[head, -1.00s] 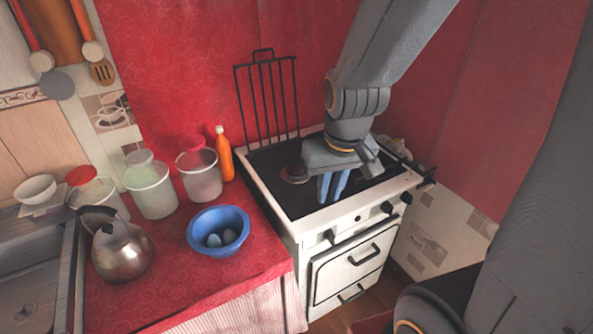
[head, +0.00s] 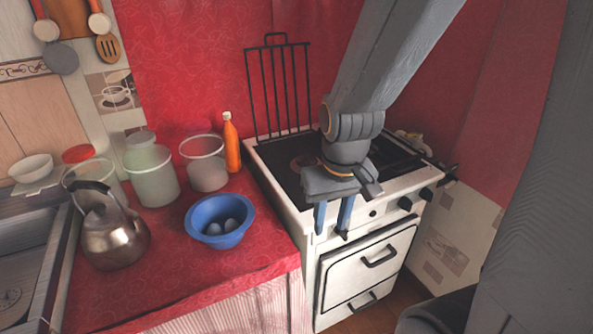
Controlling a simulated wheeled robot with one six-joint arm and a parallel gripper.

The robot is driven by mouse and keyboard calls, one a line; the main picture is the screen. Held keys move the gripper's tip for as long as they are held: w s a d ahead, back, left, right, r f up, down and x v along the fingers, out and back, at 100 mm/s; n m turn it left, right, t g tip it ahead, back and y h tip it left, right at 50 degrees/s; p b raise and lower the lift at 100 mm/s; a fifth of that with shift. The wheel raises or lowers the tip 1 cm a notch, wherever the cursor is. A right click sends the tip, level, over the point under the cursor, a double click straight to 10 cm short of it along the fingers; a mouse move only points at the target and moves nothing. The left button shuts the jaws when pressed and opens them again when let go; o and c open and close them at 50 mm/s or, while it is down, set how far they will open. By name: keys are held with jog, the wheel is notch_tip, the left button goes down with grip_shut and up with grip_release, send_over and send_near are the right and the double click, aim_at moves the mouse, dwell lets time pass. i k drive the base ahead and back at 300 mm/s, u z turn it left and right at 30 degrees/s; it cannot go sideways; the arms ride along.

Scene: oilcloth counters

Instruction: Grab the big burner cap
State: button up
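The stove (head: 281,193) has a dark top with its grate raised against the wall. A round, dark reddish burner piece (head: 302,162) lies on the stove top, just left of and behind my gripper, and is partly hidden by it. I cannot tell whether this is the big burner cap. My gripper (head: 333,222) hangs over the stove's front edge, its blue fingers pointing down and apart. No object shows between the fingers. My arm hides part of the stove top.
The raised grate (head: 281,88) stands behind the burners. On the red counter left of the stove are a blue bowl (head: 219,242) with eggs, a kettle (head: 116,238), an orange bottle (head: 232,145) and several jars. Black knobs (head: 405,203) line the stove front.

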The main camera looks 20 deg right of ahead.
aim_at(302, 161)
jog(key=u, duration=0.5)
jog(key=k, duration=1.2)
jog(key=u, duration=0.05)
jog(key=i, duration=0.45)
jog(key=z, duration=0.7)
jog(key=i, duration=1.2)
jog(key=u, duration=0.55)
